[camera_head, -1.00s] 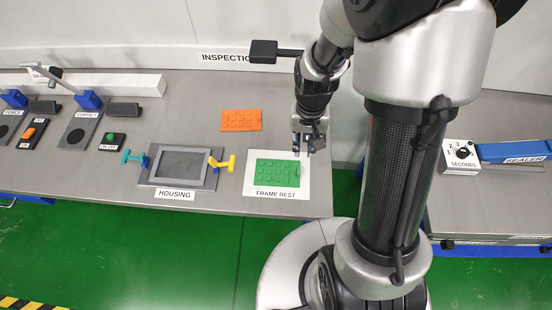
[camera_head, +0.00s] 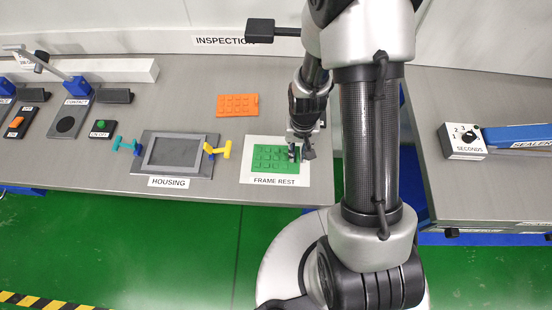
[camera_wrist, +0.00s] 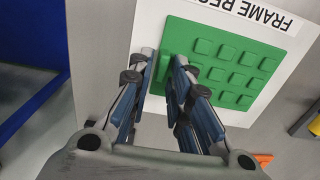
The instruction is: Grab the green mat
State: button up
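The green mat (camera_head: 270,158) lies flat on the white FRAME REST sheet (camera_head: 250,178) near the bench's right end. It has raised square pads and a small raised tab at its edge. My gripper (camera_head: 298,154) is at the mat's right edge, pointing down. In the wrist view the mat (camera_wrist: 222,68) shows beyond my gripper (camera_wrist: 165,64), one finger on each side of the edge tab. The fingers stand apart with a narrow gap. I cannot tell whether they touch the tab.
An orange mat (camera_head: 237,105) lies behind. The housing (camera_head: 178,153), with teal and yellow clips (camera_head: 222,149) at its sides, is to the left. A second bench with the sealer (camera_head: 515,137) stands across a gap on the right.

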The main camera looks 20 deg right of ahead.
jog(key=shift+c, duration=0.3)
grip_shut()
dwell(0.3)
